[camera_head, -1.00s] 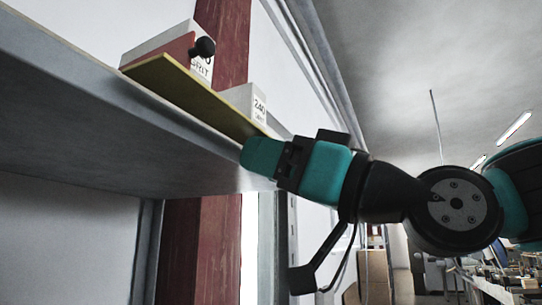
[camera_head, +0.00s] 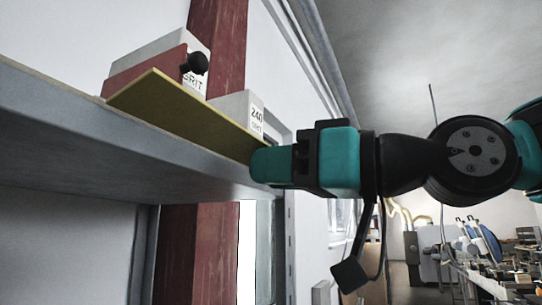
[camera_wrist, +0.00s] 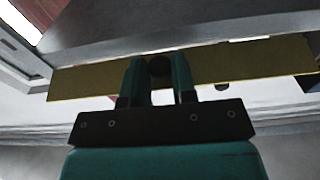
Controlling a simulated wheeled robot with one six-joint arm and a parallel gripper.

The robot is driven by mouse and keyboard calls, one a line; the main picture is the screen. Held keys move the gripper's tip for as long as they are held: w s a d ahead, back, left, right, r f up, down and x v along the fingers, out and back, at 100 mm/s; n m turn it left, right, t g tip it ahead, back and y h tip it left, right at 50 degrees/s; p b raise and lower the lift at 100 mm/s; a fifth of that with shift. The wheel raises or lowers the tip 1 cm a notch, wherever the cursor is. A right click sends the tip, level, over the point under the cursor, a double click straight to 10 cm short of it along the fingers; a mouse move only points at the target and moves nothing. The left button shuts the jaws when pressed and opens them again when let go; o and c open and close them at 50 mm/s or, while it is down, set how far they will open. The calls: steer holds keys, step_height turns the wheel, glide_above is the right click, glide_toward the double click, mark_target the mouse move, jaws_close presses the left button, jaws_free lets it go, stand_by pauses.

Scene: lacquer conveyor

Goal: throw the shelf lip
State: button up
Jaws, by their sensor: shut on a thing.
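The shelf lip is a long yellow-olive strip (camera_head: 185,113) along the front edge of the grey shelf (camera_head: 90,140), tilted in the head view. It also crosses the wrist view (camera_wrist: 250,62). My gripper (camera_head: 258,166) is at the strip's near right end in the head view. The head view hides this grip behind the fingers.
On the shelf behind the strip stand a white box marked GRIT (camera_head: 160,48), a dark red piece (camera_head: 150,72) with a black ball (camera_head: 195,62), and a box marked 240 (camera_head: 240,108). A red post (camera_head: 217,40) rises behind. Open room lies right.

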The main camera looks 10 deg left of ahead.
mark_target(249, 153)
step_height(249, 153, up, 5)
steer(key=g+h+p, duration=0.1)
steer(key=h+p, duration=0.3)
steer(key=p, duration=0.2)
steer(key=g+h+p, duration=0.1)
steer(key=h+p, duration=0.3)
steer(key=p, duration=0.3)
steer(key=shift+a+r+g, duration=0.1)
steer(key=shift+r+g, duration=0.1)
steer(key=shift+g, duration=0.2)
steer(key=h+p, duration=0.2)
steer(key=p, duration=0.1)
steer(key=shift+w+a+r+g+h, duration=0.15)
steer(key=shift+a+r+g+h, duration=0.15)
steer(key=shift+r+g, duration=0.1)
steer(key=shift+w+a+r+g+h+p, duration=0.1)
steer(key=shift+a+g+h+p, duration=0.15)
steer(key=shift+h, duration=0.3)
steer(key=shift+w+a+r+g+h+p, duration=0.15)
steer(key=shift+h+p, duration=0.2)
steer(key=shift+h, duration=0.2)
steer(key=shift+s, duration=0.1)
steer(key=o, duration=0.9)
